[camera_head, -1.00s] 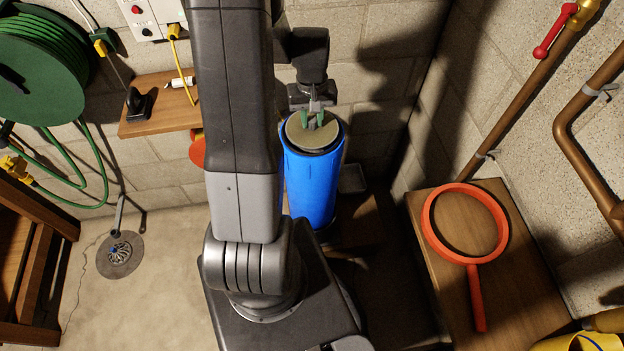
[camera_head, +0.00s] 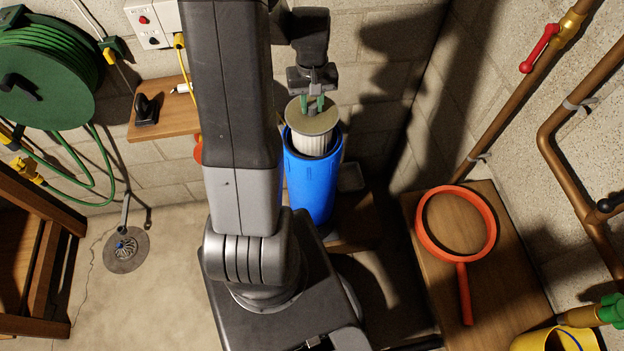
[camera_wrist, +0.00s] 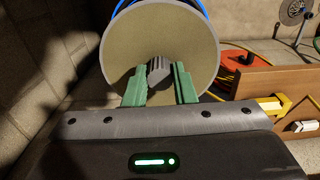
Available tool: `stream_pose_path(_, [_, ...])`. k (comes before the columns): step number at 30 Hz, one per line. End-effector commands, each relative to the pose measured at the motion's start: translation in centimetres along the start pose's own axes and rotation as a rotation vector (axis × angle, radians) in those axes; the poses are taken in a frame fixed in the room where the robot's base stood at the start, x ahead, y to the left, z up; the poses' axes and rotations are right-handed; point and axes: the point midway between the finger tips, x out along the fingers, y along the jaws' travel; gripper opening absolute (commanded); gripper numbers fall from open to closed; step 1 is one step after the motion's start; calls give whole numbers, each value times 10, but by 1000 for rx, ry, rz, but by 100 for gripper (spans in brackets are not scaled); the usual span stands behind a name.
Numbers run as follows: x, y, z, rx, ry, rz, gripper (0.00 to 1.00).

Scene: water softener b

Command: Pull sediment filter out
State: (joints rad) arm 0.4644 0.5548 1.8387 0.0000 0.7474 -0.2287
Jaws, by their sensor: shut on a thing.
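The sediment filter (camera_head: 314,143) is a white pleated cylinder with a flat tan-grey cap. Its upper part stands above the rim of the blue housing (camera_head: 310,186), and its lower part is hidden inside. My gripper (camera_head: 312,103) is above the cap, its green fingers shut on the cap's small central knob. In the wrist view the green fingers (camera_wrist: 160,85) flank the grey knob (camera_wrist: 158,71) on the round cap (camera_wrist: 200,48). A bit of the blue housing rim (camera_wrist: 125,5) shows behind the cap.
A wooden box (camera_head: 493,282) with a red ring-shaped wrench (camera_head: 424,232) stands at the right. Copper pipes (camera_head: 520,92) run along the right wall. A small wooden shelf (camera_head: 165,122) and a green hose reel (camera_head: 50,72) are at the left. The space above the housing is clear.

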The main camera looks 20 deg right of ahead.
Motion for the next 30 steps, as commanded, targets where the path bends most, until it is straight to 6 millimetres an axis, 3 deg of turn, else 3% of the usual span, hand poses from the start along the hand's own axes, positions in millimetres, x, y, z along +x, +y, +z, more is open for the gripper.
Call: stream_pose_path(30, [-79, 0, -1, 0, 3, 1, 0])
